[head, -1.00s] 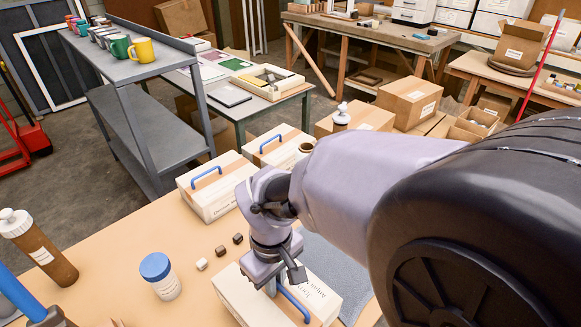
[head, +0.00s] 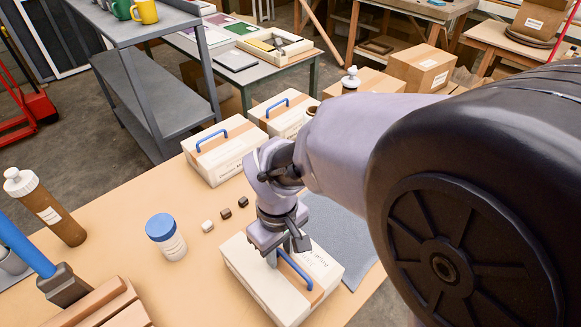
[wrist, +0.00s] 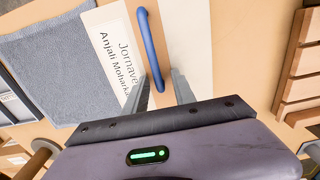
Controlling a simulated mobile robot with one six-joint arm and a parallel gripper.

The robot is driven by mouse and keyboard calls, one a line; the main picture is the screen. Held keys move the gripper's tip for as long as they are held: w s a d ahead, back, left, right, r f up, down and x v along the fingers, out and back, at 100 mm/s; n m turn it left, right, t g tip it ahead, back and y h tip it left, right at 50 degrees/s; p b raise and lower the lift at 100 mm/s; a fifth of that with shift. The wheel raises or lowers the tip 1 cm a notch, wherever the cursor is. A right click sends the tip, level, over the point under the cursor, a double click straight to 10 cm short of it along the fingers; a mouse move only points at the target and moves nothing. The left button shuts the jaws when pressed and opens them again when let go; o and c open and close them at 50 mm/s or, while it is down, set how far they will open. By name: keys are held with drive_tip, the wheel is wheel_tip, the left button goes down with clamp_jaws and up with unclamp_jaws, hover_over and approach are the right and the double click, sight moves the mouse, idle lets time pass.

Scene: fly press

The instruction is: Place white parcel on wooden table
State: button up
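The white parcel (head: 322,262) has a tan band, a printed label and a blue handle (head: 297,273). It sits at the front of the tan tabletop (head: 120,222), beside or partly over a grey mat (head: 345,235). My gripper (head: 270,258) is at the near-left end of the handle. In the wrist view, the fingers of my gripper (wrist: 160,92) stand apart, one on each side of the end of the blue handle (wrist: 151,50). They do not look closed on it. The white parcel (wrist: 185,45) fills the middle there. Which surface is the wooden table is unclear; a wooden-topped table (head: 505,40) stands at back right.
Two similar white boxes with blue handles, a near one (head: 222,160) and a farther one (head: 280,122), stand behind. A blue-lidded jar (head: 166,238), small cubes and a brown bottle (head: 48,208) are left. A grey shelf (head: 165,100) stands beyond; floor shows at left.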

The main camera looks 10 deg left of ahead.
wheel_tip(320, 180, up, 12)
drive_tip(key=p, duration=0.5)
drive_tip(key=s+d+r+m+t+y, duration=0.2)
drive_tip(key=d+r+m+t, duration=0.1)
drive_tip(key=d+r+m, duration=0.65)
drive_tip(key=s+d+f+m+t+b, duration=0.2)
drive_tip(key=s+d+f+m+b, duration=0.1)
drive_tip(key=s+d+f+m, duration=0.1)
drive_tip(key=s+d+m, duration=0.1)
drive_tip(key=d, duration=0.1)
drive_tip(key=shift+d+f+t+b, duration=0.25)
drive_tip(key=shift+d+t+b, duration=0.1)
drive_tip(key=shift+t+b, duration=0.05)
